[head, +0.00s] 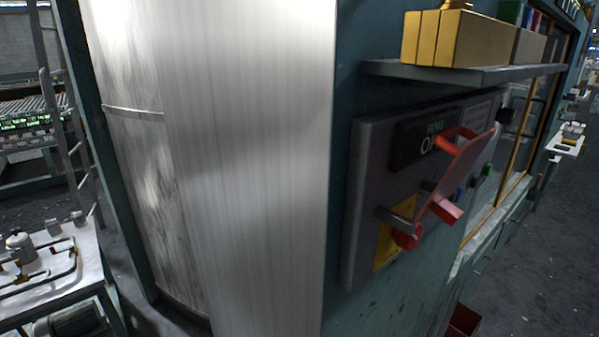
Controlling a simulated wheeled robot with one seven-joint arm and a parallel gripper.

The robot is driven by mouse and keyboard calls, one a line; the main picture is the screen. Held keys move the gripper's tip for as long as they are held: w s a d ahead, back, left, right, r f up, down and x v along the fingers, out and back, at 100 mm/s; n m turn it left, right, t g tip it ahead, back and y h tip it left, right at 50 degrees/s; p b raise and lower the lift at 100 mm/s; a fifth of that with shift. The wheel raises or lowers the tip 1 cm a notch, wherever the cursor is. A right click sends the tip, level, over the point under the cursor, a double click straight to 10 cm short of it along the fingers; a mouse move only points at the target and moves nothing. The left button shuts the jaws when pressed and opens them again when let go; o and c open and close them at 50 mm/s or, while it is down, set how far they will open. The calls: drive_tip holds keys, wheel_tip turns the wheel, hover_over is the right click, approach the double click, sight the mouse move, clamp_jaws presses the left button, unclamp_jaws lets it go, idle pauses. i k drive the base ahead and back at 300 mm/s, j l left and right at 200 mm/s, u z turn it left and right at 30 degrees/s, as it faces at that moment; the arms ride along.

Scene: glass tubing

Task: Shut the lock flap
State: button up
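A red flap (455,172) sits on a dark grey control panel (372,165) on the right side of the view. It appears to be the lock flap. It stands tilted out from the panel face, with a red loop (458,136) at its upper end and red blocks at its lower end. A metal bar (396,219) sticks out beside its lower end. The flap partly covers a dark sign reading "RING O…", and the rest of the word is hidden. My gripper is not in view.
A shelf (470,72) with yellow blocks (458,38) juts out above the panel. A large brushed-metal surface (250,160) fills the left middle. Small green and blue knobs sit right of the flap. Open floor (545,240) lies at right.

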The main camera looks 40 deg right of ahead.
sight(465, 158)
drive_tip(key=i+j+z, duration=0.15)
drive_tip(key=j+z, duration=0.2)
drive_tip(key=i+j+z, duration=0.1)
drive_tip(key=j+z, duration=0.3)
drive_tip(key=j, duration=0.15)
drive_tip(key=j+z, duration=0.45)
drive_tip(key=z, duration=0.35)
drive_tip(key=i+j, duration=0.05)
